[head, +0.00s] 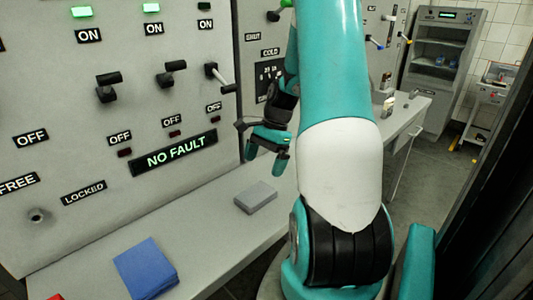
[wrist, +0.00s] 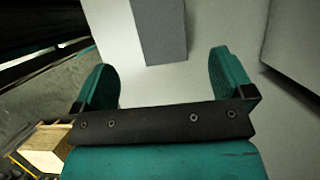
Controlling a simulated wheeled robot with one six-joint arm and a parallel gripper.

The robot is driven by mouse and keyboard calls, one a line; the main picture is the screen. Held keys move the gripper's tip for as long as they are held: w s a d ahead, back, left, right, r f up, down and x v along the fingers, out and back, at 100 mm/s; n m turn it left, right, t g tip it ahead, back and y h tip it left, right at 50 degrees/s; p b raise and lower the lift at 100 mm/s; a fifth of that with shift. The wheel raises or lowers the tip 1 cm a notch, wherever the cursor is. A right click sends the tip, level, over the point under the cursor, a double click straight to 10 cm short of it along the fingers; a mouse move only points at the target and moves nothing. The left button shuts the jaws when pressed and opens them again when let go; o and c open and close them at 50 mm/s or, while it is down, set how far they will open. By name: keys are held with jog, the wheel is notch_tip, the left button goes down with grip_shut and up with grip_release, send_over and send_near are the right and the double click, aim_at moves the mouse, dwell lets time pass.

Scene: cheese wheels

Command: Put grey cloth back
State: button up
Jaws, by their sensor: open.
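The grey cloth (head: 256,198) is a folded, block-like grey pad lying flat on the pale counter (head: 205,228) below the switch panel. In the wrist view a grey block that looks like the cloth (wrist: 160,30) shows at the top, ahead of and between the fingers. My gripper (head: 265,157) points down above the counter, just above and behind the cloth in the head view. Its two teal fingers (wrist: 160,68) are spread wide with nothing between them, and they are apart from the cloth.
A blue folded cloth (head: 146,269) lies on the counter nearer the front left. A red thing (head: 54,297) shows at the bottom left edge. The switch panel (head: 75,140) with levers rises behind the counter. Bare counter lies between the blue and grey cloths.

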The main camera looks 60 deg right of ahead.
jog(key=w+a+r+n, duration=0.1)
jog(key=a+r+n, duration=0.2)
jog(key=a+n, duration=0.35)
jog(key=w+a+r+n, duration=0.1)
jog(key=a+r+n, duration=0.3)
jog(key=a, duration=0.6)
jog(key=w+a+r+n, duration=0.1)
jog(key=a+r+n, duration=0.2)
jog(key=a+n, duration=0.35)
jog(key=s+a+r+n+g, duration=0.1)
jog(key=s+a+r+n, duration=0.2)
jog(key=s+a+n, duration=0.8)
jog(key=s+a, duration=0.1)
jog(key=a, duration=0.3)
jog(key=shift+a, duration=0.35)
jog(key=shift+a, duration=0.15)
